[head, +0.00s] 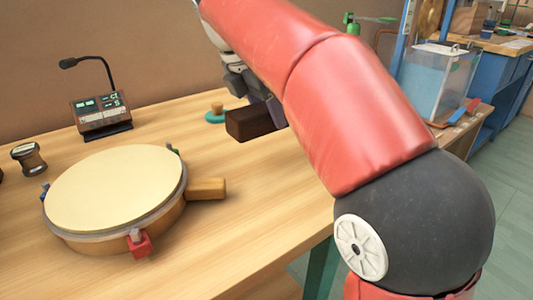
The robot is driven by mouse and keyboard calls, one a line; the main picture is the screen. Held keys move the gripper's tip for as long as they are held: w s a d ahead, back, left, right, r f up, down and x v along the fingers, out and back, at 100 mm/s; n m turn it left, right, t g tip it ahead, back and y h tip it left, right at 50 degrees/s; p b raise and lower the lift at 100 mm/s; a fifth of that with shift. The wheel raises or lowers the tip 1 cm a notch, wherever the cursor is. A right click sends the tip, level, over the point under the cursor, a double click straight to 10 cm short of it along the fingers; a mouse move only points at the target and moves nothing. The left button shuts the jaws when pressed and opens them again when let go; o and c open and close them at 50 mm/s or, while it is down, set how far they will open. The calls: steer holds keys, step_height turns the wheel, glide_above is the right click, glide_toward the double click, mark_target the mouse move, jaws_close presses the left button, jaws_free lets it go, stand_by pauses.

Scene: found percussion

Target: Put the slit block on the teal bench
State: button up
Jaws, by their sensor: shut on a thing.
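The dark brown block (248,123), which looks like the slit block, is at the far side of the wooden table, just left of my red arm. My gripper (268,108) is mostly hidden behind the arm. It is shut on the block near its right end. I cannot tell whether the block touches the tabletop. The wooden table has a teal leg (321,266) at its front right. A blue bench (494,70) with a wooden top stands at the far right. I cannot tell which of these is the teal bench.
A round drum (115,190) with a wooden handle fills the table's left front. A console with a gooseneck microphone (101,112), a small dark cylinder (28,157) and a teal disc with a knob (216,113) stand behind. A clear bin (438,82) stands right. Green floor shows.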

mark_target(252, 110)
steer(key=shift+f+b, duration=0.95)
steer(key=shift+f, duration=2.6)
steer(key=shift+f, duration=0.1)
steer(key=o, duration=1.1)
steer(key=shift+o, duration=0.2)
steer(key=p+v, duration=0.4)
steer(key=v, duration=0.6)
steer(key=shift+a+r, duration=0.1)
steer(key=shift+r, duration=0.25)
steer(key=shift+s+a+r, duration=0.25)
steer(key=shift+r, duration=0.4)
